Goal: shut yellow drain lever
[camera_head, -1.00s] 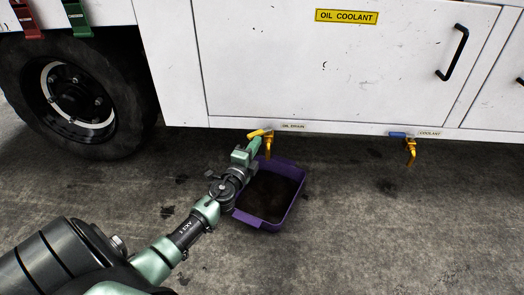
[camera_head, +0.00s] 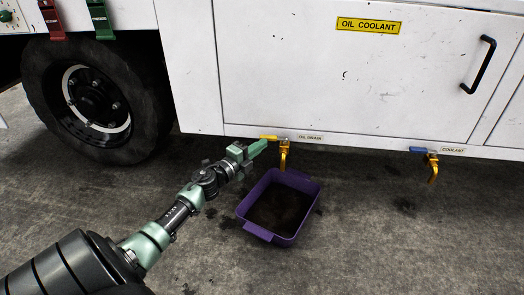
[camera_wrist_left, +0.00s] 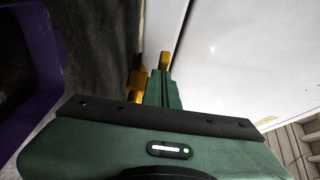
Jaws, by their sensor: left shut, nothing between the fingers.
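The yellow drain lever (camera_head: 269,137) sits on top of the brass oil drain tap (camera_head: 284,154), under the panel's lower edge. It points left, about level along that edge. My left gripper (camera_head: 260,146) is shut and empty, with its tips just below and left of the lever. In the left wrist view the shut fingers (camera_wrist_left: 160,88) are close to the yellow lever (camera_wrist_left: 165,60), and part of the brass tap (camera_wrist_left: 136,82) shows beside them. I cannot tell whether the tips touch the lever. My right gripper is not in view.
A purple tray (camera_head: 262,234) with dark liquid stands on the floor below the drain tap. To the right is the coolant tap (camera_head: 432,168) with a blue lever (camera_head: 418,150). A large wheel (camera_head: 95,100) stands at left. The floor at front right is clear.

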